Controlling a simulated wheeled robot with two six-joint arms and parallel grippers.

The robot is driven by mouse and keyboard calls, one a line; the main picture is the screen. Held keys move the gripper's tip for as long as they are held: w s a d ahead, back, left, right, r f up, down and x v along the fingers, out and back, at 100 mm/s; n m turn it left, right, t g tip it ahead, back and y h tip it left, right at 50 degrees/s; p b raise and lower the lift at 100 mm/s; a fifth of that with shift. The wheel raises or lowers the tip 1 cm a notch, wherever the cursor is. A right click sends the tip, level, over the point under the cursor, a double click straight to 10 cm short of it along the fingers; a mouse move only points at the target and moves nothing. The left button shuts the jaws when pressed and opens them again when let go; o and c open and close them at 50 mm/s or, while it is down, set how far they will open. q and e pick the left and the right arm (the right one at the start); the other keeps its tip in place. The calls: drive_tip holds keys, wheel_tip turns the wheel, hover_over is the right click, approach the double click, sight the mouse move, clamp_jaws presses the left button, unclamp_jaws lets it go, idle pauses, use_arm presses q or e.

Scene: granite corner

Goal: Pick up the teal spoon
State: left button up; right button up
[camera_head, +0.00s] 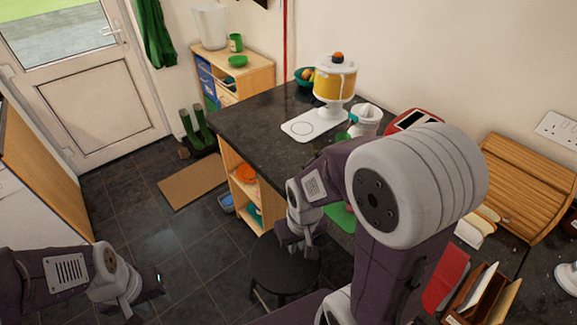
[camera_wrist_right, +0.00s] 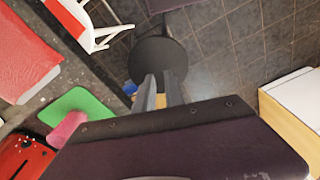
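I cannot make out a teal spoon for certain in either view. A small teal shape (camera_head: 353,119) shows by the white juicer (camera_head: 367,121) on the dark counter, too small to identify. My right gripper (camera_head: 302,249) is in front of the counter, above the black stool (camera_head: 287,272).
The dark counter (camera_head: 262,128) holds a drink dispenser (camera_head: 335,85), a white board (camera_head: 312,125) and a red appliance (camera_head: 414,119). A green mat (camera_wrist_right: 78,112) lies near the right gripper. A bread box (camera_head: 527,187) stands at the right.

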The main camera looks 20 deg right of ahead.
drive_tip(key=w+d+r+m, duration=0.2)
drive_tip(key=w+d+m, duration=0.1)
drive_tip(key=w, duration=0.3)
drive_tip(key=w+d+r+m+t, duration=0.1)
drive_tip(key=w+d+r+m, duration=0.15)
drive_tip(key=w+m, duration=0.2)
drive_tip(key=w+d+r+m, duration=0.2)
drive_tip(key=w+d+m, duration=0.1)
drive_tip(key=w, duration=0.3)
drive_tip(key=d+f+m, duration=0.1)
drive_tip(key=d+f, duration=0.1)
drive_tip(key=d, duration=0.2)
drive_tip(key=d+f+m+p, duration=0.1)
drive_tip(key=d+f, duration=0.1)
drive_tip(key=d, duration=0.3)
drive_tip(key=w+d+f+m+p, duration=0.1)
drive_tip(key=d+f, duration=0.2)
drive_tip(key=d, duration=0.1)
drive_tip(key=shift+d+f+m+y, duration=0.1)
drive_tip(key=shift+d+m+y, duration=0.05)
drive_tip(key=shift+m+y, duration=0.2)
drive_tip(key=shift+d+f, duration=0.1)
drive_tip(key=shift+f, duration=0.4)
drive_tip(key=p+x, duration=0.1)
drive_tip(key=x, duration=0.3)
drive_tip(key=shift+s, duration=0.1)
drive_tip(key=shift+f, duration=0.15)
clamp_jaws()
